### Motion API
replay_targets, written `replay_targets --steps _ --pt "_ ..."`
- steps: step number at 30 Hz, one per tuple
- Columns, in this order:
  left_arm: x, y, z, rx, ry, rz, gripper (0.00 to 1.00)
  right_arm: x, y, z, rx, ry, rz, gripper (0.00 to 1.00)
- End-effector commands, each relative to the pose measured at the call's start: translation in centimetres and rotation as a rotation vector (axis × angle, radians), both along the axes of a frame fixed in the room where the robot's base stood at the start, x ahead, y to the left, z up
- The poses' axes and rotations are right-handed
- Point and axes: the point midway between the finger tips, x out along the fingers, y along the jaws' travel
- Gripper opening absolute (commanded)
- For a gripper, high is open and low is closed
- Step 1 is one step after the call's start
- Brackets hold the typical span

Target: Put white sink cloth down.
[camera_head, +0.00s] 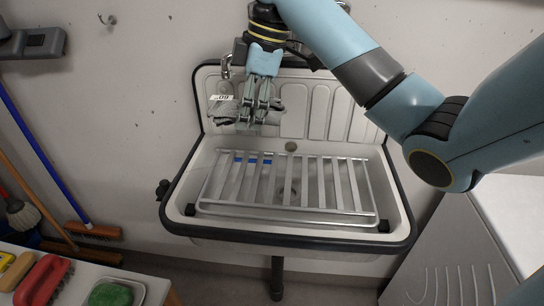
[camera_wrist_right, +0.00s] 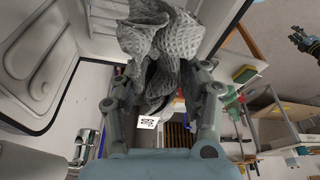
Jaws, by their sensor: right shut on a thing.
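My right gripper (camera_head: 260,114) hangs in front of the sink's back panel, above the rack, with its fingers pointing down. It is shut on the white sink cloth (camera_head: 226,110), which looks grey and crumpled and hangs at the fingers' left side. In the right wrist view the cloth (camera_wrist_right: 160,40) shows a dimpled weave and is bunched between the fingertips. A small white tag with a printed code is beside it. The sink (camera_head: 400,205) has a dark rim. A dark gripper-like shape (camera_wrist_right: 304,40) at the wrist view's right edge may be my left one; its jaws are unclear.
A metal rack (camera_head: 290,210) lies across the basin, with a blue piece visible under its bars. Brooms (camera_head: 92,231) lean at the left. A table at the lower left holds a red brush (camera_head: 42,280) and a green sponge (camera_head: 110,294). A grey cabinet (camera_head: 450,265) stands at the right.

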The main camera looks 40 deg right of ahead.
Motion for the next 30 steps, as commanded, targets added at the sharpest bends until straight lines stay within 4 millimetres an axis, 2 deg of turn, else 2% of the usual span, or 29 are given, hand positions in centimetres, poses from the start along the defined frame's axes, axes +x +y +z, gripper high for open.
replay_targets --steps 6,12,15,20,27,30 --pt "-2.0 1.2 0.1 0.013 0.03 -0.004 0.4 -0.2 0.1 -6.2 0.003 0.008 0.0 0.07" --pt "-2.1 1.4 0.1 0.016 0.032 -0.004 0.4 -0.2 0.1 -11.1 0.002 0.005 0.0 0.07" --pt "-1.4 1.2 0.1 0.014 0.022 -0.004 0.4 -0.1 0.1 -12.4 0.0 0.002 0.001 0.07" --pt "-0.4 0.7 0.1 0.009 0.006 -0.003 0.4 -0.1 0.1 -13.5 0.002 0.002 0.001 0.07" --pt "-0.5 0.5 0.0 0.006 0.008 -0.002 0.4 -0.1 0.1 -16.7 0.0 0.002 0.001 0.07" --pt "-0.7 0.5 0.0 0.006 0.01 -0.002 0.4 -0.1 0.1 -16.8 -0.001 0.0 0.002 0.07"
